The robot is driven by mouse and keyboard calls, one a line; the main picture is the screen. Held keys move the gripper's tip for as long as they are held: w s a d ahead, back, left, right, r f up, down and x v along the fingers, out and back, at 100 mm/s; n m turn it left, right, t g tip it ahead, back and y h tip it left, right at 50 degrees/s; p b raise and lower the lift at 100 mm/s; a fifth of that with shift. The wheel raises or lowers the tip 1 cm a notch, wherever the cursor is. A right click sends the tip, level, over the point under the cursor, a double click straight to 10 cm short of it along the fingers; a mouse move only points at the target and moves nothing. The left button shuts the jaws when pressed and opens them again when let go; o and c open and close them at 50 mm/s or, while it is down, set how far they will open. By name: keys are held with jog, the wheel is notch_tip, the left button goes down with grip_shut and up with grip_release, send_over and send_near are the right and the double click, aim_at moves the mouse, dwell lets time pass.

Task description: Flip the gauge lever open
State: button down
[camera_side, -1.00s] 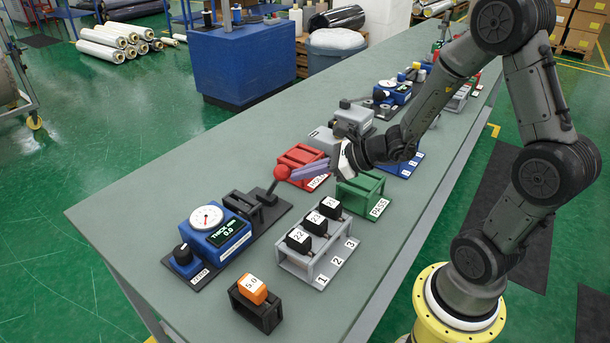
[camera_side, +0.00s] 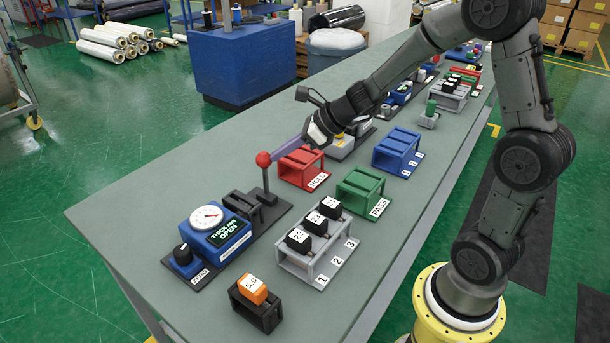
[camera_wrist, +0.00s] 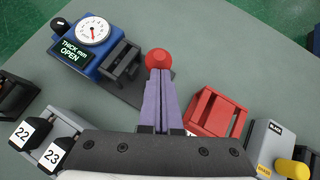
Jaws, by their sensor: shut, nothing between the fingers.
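The gauge (camera_side: 216,228) is a blue box with a round dial and a display reading "THICK mm OPEN". It also shows at the top left of the wrist view (camera_wrist: 88,45). Its lever, with a red ball knob (camera_side: 263,159), stands nearly upright at the right end of the black base (camera_side: 280,211). My gripper (camera_side: 278,155) is shut and empty, its purple fingers at the knob's right side. In the wrist view the fingertips (camera_wrist: 158,72) meet the red knob (camera_wrist: 158,58), and whether they touch it is unclear. The lever's rod is hidden there by the fingers.
A red holder (camera_side: 301,167) stands right of the lever, with a green PASS holder (camera_side: 360,191) and a blue holder (camera_side: 397,151) beyond. An orange 5.0 block (camera_side: 252,289) sits in a black stand. The table's left side is clear.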

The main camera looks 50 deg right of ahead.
jog(key=w, duration=0.7)
jog(key=shift+w, duration=0.4)
jog(key=shift+a+f, duration=0.1)
jog(key=shift+f, duration=0.05)
jog(key=s+d+r, duration=0.3)
jog(key=d+r, duration=0.2)
jog(key=r, duration=0.7)
jog(key=shift+d, duration=0.15)
jog(key=shift+r, duration=0.1)
